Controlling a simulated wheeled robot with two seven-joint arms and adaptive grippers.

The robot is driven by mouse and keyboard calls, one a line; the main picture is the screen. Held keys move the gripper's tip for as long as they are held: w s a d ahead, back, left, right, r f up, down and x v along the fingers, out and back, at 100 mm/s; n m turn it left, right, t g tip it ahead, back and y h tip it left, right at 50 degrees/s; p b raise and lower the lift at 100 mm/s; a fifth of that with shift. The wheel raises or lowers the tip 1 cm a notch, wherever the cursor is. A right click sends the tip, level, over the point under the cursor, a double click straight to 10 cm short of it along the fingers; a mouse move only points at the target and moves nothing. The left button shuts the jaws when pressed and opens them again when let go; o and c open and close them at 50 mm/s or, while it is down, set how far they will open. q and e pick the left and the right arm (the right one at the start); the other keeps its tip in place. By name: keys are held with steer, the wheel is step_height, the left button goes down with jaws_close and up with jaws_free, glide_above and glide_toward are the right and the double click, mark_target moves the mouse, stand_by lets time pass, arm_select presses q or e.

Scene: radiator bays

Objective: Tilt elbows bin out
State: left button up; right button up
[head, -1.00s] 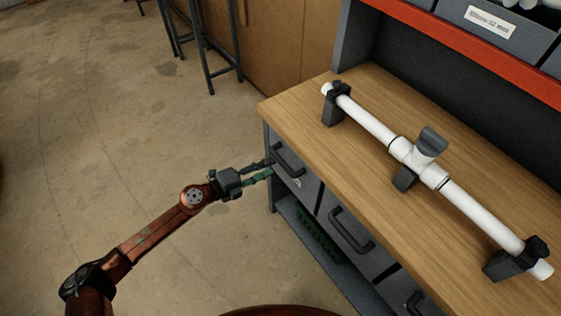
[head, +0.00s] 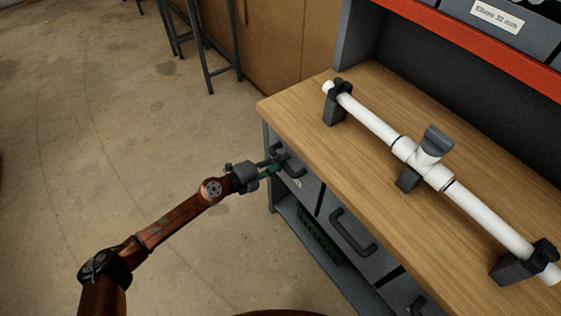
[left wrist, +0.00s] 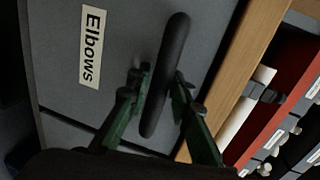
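The grey elbows bin (left wrist: 110,100) fills the left wrist view, with a white "Elbows" label (left wrist: 92,46) on its front. Its dark bar handle (left wrist: 165,75) runs between the two green fingers of my left gripper (left wrist: 162,92). The fingers stand apart, one on each side of the handle; a firm grip on it does not show. In the head view the bin (head: 306,190) is the near-left one under the bench top and looks closed. My left gripper (head: 274,166) reaches its handle (head: 289,158) from the left. My right gripper is not in view.
The wooden bench top (head: 300,110) overhangs the bins. A white pipe (head: 375,122) with a tee lies in clamps on it. Another handled bin (head: 350,230) sits to the right. An upper bin (head: 535,35) is labelled "Elbows 32 mm". The floor at left is open.

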arm_select(q)
jaws_close()
steer(key=shift+f, duration=0.1)
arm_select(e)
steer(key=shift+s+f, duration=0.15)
